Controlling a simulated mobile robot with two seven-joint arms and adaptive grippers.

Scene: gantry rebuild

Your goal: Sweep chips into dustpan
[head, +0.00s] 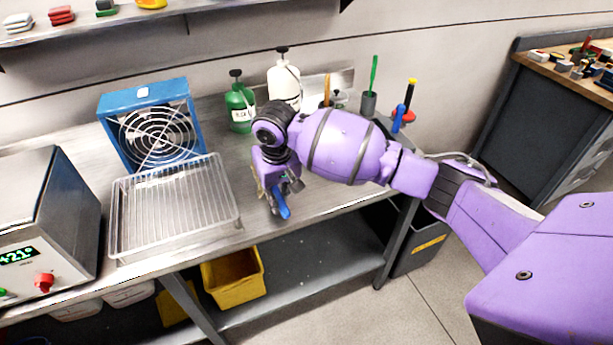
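My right gripper (275,192), on the purple arm coming in from the right, hangs low over the steel workbench (330,195), right of the wire-rack tray. A small blue piece (282,208) shows at its fingertips; I cannot tell whether it is held or what it belongs to. The gripper is small and partly hidden by its own wrist, so its opening is unclear. I cannot make out chips, and no dustpan is clearly recognisable. My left gripper is out of view.
The wire-rack tray (175,205) lies before a blue fan (150,125). A grey box with a display (50,225) stands left. Green (240,105) and white (283,82) pump bottles stand behind my wrist. A yellow bin (233,280) sits below. Bench at the gripper's right is clear.

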